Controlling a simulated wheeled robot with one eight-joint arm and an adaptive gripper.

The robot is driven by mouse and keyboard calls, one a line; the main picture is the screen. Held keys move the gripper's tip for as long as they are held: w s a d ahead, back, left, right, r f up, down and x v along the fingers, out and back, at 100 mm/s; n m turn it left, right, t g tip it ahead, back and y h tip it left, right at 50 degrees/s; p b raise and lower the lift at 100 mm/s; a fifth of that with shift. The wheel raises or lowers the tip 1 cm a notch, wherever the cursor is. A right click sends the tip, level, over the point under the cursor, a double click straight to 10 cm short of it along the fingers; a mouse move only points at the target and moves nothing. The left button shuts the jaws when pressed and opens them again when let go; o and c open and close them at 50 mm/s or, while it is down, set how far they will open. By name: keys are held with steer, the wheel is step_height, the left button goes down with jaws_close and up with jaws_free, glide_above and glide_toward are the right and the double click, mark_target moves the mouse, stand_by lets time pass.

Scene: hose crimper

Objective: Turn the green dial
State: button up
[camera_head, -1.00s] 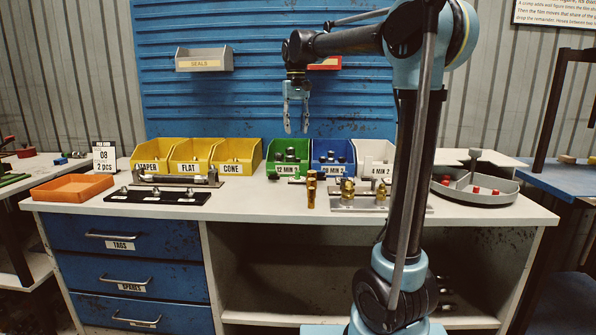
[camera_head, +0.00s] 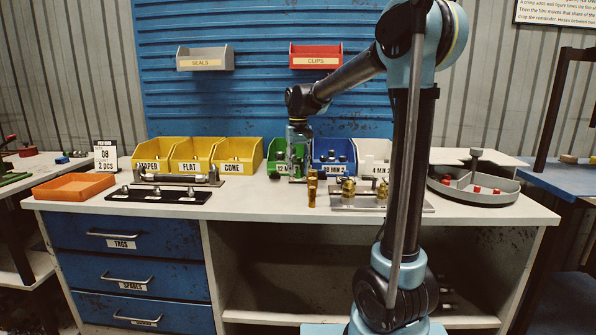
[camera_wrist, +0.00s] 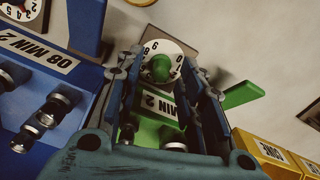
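The green dial (camera_wrist: 161,68) is a round green knob on a white numbered disc (camera_wrist: 150,52), seen in the wrist view just past the front of the green bin (camera_wrist: 150,130). My gripper (camera_wrist: 163,63) is open, with one finger on each side of the dial as seen from the wrist. I cannot tell how far the fingertips are from it, and no contact shows. In the head view my gripper (camera_head: 297,172) hangs pointing down in front of the green bin (camera_head: 275,157), and the dial cannot be made out there.
A blue bin (camera_head: 333,153) stands right of the green one, and yellow bins (camera_head: 235,155) stand to the left. Brass fittings (camera_head: 348,190) on a metal plate are close to the right. Another numbered dial (camera_wrist: 12,12) shows near the blue bin. Red clips holder (camera_head: 316,55) hangs above.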

steer(key=shift+f, duration=0.35)
steer(key=shift+c, duration=0.2)
jaws_close()
steer(key=shift+n, duration=0.6)
steer(key=shift+o, duration=0.2)
jaws_free()
